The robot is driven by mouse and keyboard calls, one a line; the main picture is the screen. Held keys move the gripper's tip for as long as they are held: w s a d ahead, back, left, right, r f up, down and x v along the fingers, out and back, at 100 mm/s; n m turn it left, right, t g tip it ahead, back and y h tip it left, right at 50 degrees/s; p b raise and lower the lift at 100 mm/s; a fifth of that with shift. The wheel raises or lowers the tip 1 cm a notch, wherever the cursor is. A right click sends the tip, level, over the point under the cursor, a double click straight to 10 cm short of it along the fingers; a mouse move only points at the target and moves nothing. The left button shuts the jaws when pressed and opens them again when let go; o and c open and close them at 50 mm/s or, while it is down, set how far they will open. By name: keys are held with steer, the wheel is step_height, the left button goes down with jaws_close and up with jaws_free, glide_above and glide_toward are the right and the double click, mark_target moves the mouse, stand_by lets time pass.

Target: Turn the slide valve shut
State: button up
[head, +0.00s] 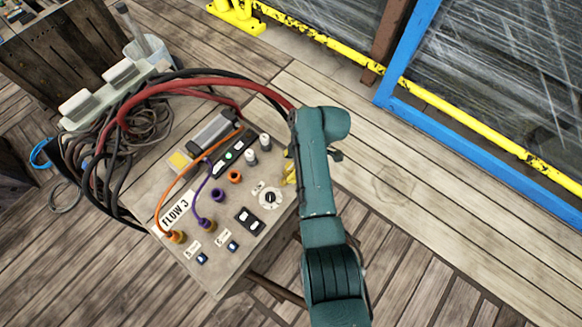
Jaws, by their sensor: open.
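A control panel (228,268) with a grey, worn top stands left of my arm. On it is a round white dial (270,198) with a dark centre; its setting is too small to read. A yellow part (290,172) shows at the panel's right edge, partly hidden by my arm; it may be the slide valve's handle, but I cannot tell. My green arm hangs over the panel's right side. Only a small dark part of what seems to be my gripper (336,155) shows beside the arm. Its fingertips are hidden, and nothing is seen held in it.
Orange and purple cables plug into the panel beside a "FLOW 3" label (176,210). Thick red and black hoses (150,92) arch behind it. A blue frame (450,118) and a yellow rail (425,93) stand at the right. The plank floor right of my arm is clear.

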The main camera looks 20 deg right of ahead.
steer(key=shift+f, duration=0.2)
jaws_close()
steer(key=shift+r+m+p, duration=0.1)
steer(key=shift+m+p, duration=0.2)
steer(key=shift+p, duration=0.35)
steer(key=m+t+p, duration=0.1)
steer(key=m+p, duration=0.1)
steer(key=p, duration=0.2)
steer(key=shift+s+a+r+m+h, duration=0.1)
steer(key=shift+m+h, duration=0.3)
steer(key=m+p, duration=0.2)
steer(key=m+t+h+p, duration=0.1)
steer(key=m+p, duration=0.1)
steer(key=m, duration=0.1)
steer(key=shift+t+h+p, duration=0.3)
steer(key=shift+p, duration=0.1)
steer(key=m, duration=0.1)
steer(key=m+h+p, duration=0.1)
steer(key=m, duration=0.1)
steer(key=m+p, duration=0.1)
steer(key=shift+f+m+h, duration=0.25)
steer(key=shift+m+h, duration=0.05)
steer(key=shift+m, duration=0.1)
steer(key=m+h, duration=0.1)
steer(key=m, duration=0.3)
steer(key=shift+f+m+h+p, duration=0.15)
steer(key=shift+m+h+p, duration=0.15)
steer(key=shift+h+p, duration=0.1)
